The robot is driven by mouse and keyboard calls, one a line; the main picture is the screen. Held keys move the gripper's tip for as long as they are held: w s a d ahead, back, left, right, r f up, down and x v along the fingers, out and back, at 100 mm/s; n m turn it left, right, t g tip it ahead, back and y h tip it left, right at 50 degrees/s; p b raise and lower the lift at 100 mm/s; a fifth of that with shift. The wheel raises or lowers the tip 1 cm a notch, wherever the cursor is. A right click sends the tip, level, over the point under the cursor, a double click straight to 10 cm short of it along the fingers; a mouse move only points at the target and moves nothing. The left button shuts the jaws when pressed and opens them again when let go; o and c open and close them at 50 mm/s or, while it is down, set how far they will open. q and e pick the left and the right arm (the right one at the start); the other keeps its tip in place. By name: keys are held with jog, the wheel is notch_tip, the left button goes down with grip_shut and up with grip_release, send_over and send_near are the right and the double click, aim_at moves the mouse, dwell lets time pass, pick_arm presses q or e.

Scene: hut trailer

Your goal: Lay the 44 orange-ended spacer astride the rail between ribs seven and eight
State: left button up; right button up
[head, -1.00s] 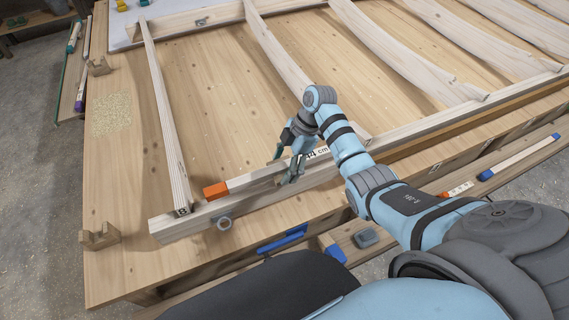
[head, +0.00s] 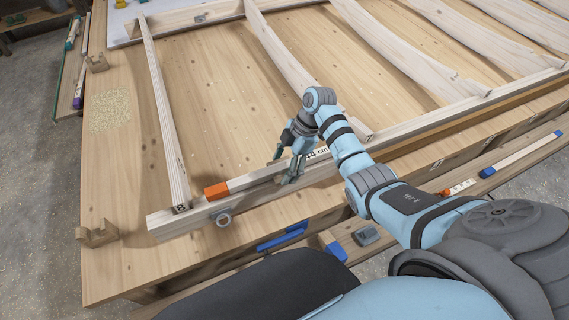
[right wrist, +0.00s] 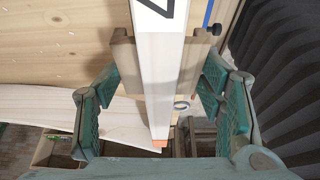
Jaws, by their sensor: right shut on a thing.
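The spacer (head: 257,178) is a pale wooden bar with an orange end (head: 215,190) and a "cm" label, partly hidden by my arm. It lies along the line of the rail (head: 185,222), its orange end close to the rib marked 8 (head: 165,120). Its far end is near the adjacent rib (head: 280,50). My right gripper (head: 287,170) is shut on the spacer's middle, at the rail. In the right wrist view the spacer (right wrist: 160,75) runs between the fingers (right wrist: 157,100), above a brown crosspiece. I cannot tell whether it rests fully on the rail. My left gripper is not in view.
A round knob (head: 223,219) sticks out of the rail's near side. A notched wooden block (head: 97,233) stands at the table's left edge. More ribs run to the right.

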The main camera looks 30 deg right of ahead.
aim_at(287, 164)
jog(key=shift+f+b, duration=0.4)
jog(key=shift+f, duration=0.2)
dwell(0.5)
jog(key=o, duration=1.8)
jog(key=v, duration=0.7)
jog(key=shift+d+r, duration=0.15)
jog(key=shift+r, duration=0.1)
